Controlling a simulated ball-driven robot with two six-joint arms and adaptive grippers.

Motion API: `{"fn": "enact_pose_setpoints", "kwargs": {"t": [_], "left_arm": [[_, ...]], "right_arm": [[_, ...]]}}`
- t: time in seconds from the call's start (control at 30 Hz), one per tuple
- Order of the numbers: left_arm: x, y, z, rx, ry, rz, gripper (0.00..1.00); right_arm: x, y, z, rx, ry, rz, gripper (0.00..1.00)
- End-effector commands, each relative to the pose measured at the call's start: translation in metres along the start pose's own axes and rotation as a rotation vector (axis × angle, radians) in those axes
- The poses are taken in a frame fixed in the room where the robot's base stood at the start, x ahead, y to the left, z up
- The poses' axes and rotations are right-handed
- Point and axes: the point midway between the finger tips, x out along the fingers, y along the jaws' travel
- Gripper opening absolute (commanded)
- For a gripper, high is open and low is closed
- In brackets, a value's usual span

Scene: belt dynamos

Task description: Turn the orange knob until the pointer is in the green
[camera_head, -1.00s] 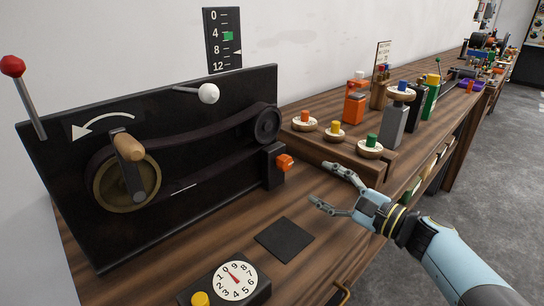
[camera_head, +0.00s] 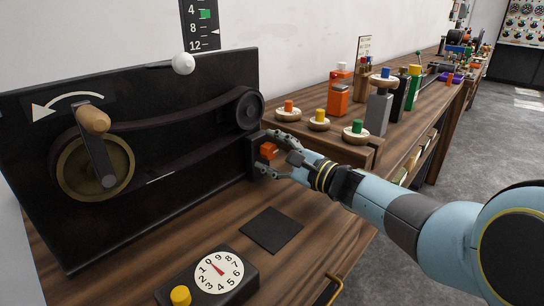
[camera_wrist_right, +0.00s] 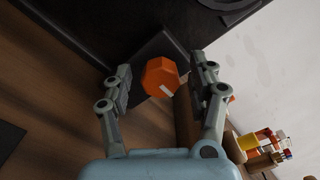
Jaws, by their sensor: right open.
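The orange knob (camera_head: 268,151) sits on a dark block at the right end of the black belt panel. It shows in the wrist view (camera_wrist_right: 160,77) as a faceted knob with a pale mark. My right gripper (camera_head: 274,154) is open, with one finger on each side of the knob; the wrist view (camera_wrist_right: 165,74) shows gaps beside it. The scale (camera_head: 194,20) on the wall has a green block (camera_head: 205,14) just below the 4. The white pointer (camera_head: 215,32) is near the 8, below the green. The scale's top is cut off. My left gripper is not in view.
A crank wheel (camera_head: 70,172) and belt (camera_head: 175,113) are on the panel (camera_head: 205,155). A white-knobbed lever (camera_head: 183,64) stands above. A dial box (camera_head: 245,285) with a yellow button (camera_head: 180,296) and a dark pad (camera_head: 271,230) lie in front. A wooden stand (camera_head: 345,146) with colored pegs is behind my gripper.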

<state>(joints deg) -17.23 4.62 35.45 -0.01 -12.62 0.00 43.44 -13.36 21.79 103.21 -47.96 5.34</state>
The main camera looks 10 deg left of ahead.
Motion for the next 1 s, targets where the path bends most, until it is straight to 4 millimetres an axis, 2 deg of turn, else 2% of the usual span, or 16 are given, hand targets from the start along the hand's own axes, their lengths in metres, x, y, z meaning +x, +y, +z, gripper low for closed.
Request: {"fn": "enact_pose_setpoints", "kwargs": {"t": [0.13, 0.53, 0.77, 1.0], "left_arm": [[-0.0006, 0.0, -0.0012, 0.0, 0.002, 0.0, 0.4], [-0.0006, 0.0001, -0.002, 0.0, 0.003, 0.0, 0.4], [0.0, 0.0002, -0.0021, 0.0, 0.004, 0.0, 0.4], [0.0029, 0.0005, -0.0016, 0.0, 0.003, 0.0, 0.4]], "right_arm": [[-0.0002, -0.0004, 0.0003, 0.0, 0.0, 0.0, 0.56], [-0.0006, -0.0001, 0.0, 0.0, 0.0, 0.0, 0.04], [-0.0007, 0.0002, -0.0002, 0.016, 0.0, 0.0, 0.03], [-0.0006, 0.0007, -0.0005, 0.118, -0.001, 0.0, 0.03]]}}
